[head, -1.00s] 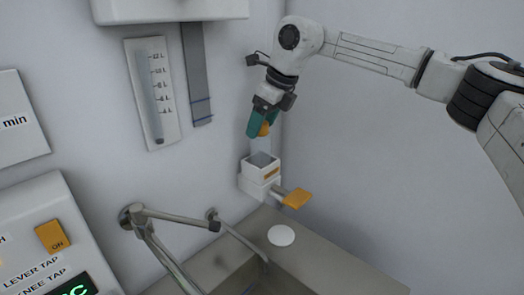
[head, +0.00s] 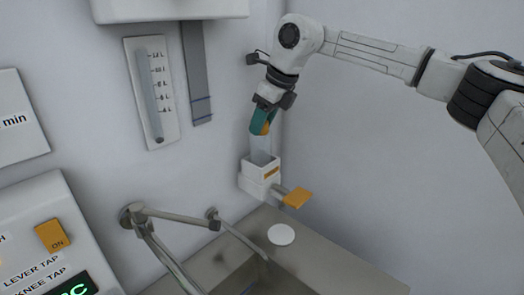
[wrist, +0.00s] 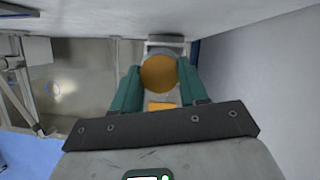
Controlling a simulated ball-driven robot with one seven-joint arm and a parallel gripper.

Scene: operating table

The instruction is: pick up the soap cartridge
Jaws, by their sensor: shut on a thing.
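The soap cartridge (head: 261,147) is a pale, translucent body with an orange cap. The cap (wrist: 158,73) shows as an orange disc between the fingers in the wrist view. My gripper (head: 263,126), with teal fingers, is shut on the cap from above. The cartridge's lower end is inside the white wall dispenser box (head: 252,180), so its bottom is hidden. The dispenser has an orange lever (head: 298,198) sticking out at its front right.
A metal sink (head: 330,268) with a white disc (head: 281,234) on its rim lies below. A tap (head: 150,235) stands to the left. A wall gauge (head: 152,95) and a grey strip hang left of my gripper. The right wall is bare.

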